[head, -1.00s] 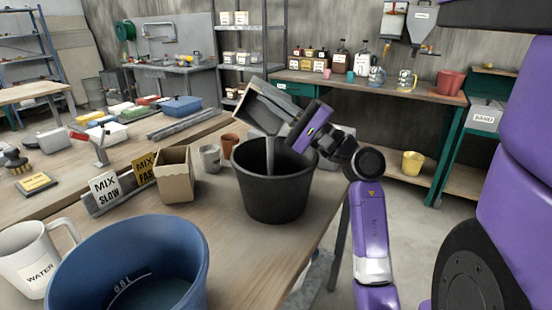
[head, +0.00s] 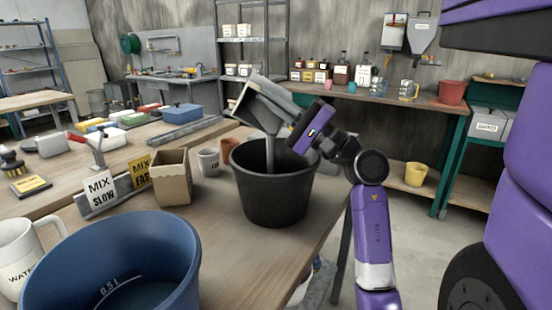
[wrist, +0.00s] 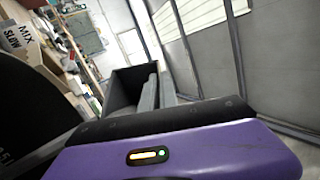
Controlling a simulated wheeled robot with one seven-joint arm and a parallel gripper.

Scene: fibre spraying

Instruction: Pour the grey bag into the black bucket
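The grey bag (head: 256,108), a box-like grey container, is tilted over the black bucket (head: 275,200). A grey stream (head: 270,154) falls from it into the bucket, which stands upright on the bench. The fill level inside is hidden by the bucket wall. My gripper (head: 287,108) is at the bag's upper right side, above the bucket's rim, and appears shut on the bag. In the wrist view the bag (wrist: 122,88) shows dark beside the grey fingers (wrist: 158,91); their exact contact is unclear.
A blue bucket (head: 110,290) and a white mug (head: 18,255) stand at front left. A cardboard container (head: 172,180), a grey mug (head: 208,162), a brown cup (head: 229,147) and the MIX SLOW sign (head: 101,189) stand left of the black bucket. The bench's right edge is close to it.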

